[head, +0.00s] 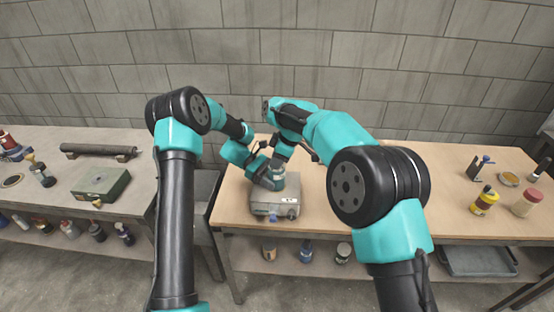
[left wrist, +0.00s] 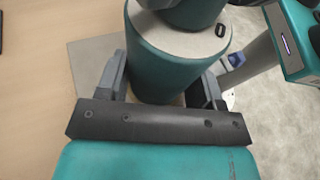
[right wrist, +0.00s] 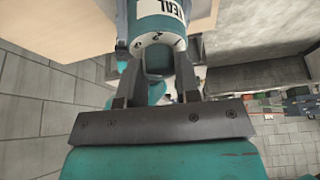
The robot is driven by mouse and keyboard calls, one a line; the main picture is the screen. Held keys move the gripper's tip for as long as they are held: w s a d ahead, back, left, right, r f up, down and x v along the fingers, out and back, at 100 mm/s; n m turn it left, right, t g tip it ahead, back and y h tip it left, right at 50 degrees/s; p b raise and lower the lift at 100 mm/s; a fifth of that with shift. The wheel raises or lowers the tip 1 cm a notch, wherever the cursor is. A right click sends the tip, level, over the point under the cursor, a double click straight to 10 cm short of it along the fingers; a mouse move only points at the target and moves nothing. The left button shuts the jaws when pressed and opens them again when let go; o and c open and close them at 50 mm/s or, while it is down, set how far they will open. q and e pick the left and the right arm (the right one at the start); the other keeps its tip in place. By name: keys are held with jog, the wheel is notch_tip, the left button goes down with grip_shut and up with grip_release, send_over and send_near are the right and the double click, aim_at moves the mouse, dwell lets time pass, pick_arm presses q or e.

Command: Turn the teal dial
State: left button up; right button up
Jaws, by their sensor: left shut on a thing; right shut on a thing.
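The teal dial is an upright cylinder (head: 278,178) on a grey metal box (head: 275,208) on the wooden bench; both arms partly hide it. In the left wrist view its wide teal body (left wrist: 165,68) stands between the fingers of my left gripper (left wrist: 163,85), which is shut on it. In the right wrist view a white "TEAL" label (right wrist: 160,8) and a pale marked ring (right wrist: 158,40) show. My right gripper (right wrist: 157,65) is shut on the narrower end beyond the ring. In the head view my right gripper (head: 280,158) is above the left one (head: 272,180).
A yellow bottle (head: 485,201), a cream bottle (head: 527,203) and a small stand (head: 480,168) are on the bench at right. A second bench at left bears a green case (head: 101,184) and a dark rod (head: 98,150). A gap separates the benches.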

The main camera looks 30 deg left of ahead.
jog(key=o, duration=0.9)
jog(key=shift+o, duration=0.2)
jog(key=v, duration=1.2)
pick_arm(q)
jog(key=o, duration=0.8)
jog(key=shift+a, duration=0.1)
